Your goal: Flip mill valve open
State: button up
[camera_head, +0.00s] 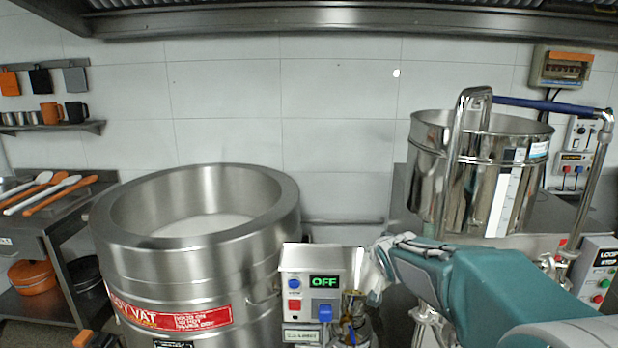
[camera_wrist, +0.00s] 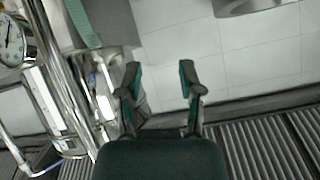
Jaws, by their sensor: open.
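The mill's control box (camera_head: 312,285) stands low at the centre of the head view, with a green OFF display and blue and red buttons. Beside it is a brass-coloured fitting (camera_head: 353,303) with a small blue part (camera_head: 351,334) below, possibly the valve handle. I cannot tell its position clearly. My teal arm reaches in from the lower right and ends just right of the box, above the fitting. My gripper (camera_wrist: 160,75) is open and empty in the wrist view, with only pale tiles between its fingers. No valve is clearly identifiable in the wrist view.
A large steel vat (camera_head: 200,240) with white contents stands left of the box. The wrist view shows a round gauge (camera_wrist: 12,40), steel pipes (camera_wrist: 75,90) left and a ribbed grating (camera_wrist: 265,150) lower right.

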jog(key=s+f+n+g, duration=0.2)
jog(key=s+g, duration=0.4)
jog(key=s, duration=3)
jog(key=shift+a+f+n, duration=0.15)
jog(key=shift+f+n, duration=0.05)
jog(key=shift+n, duration=0.4)
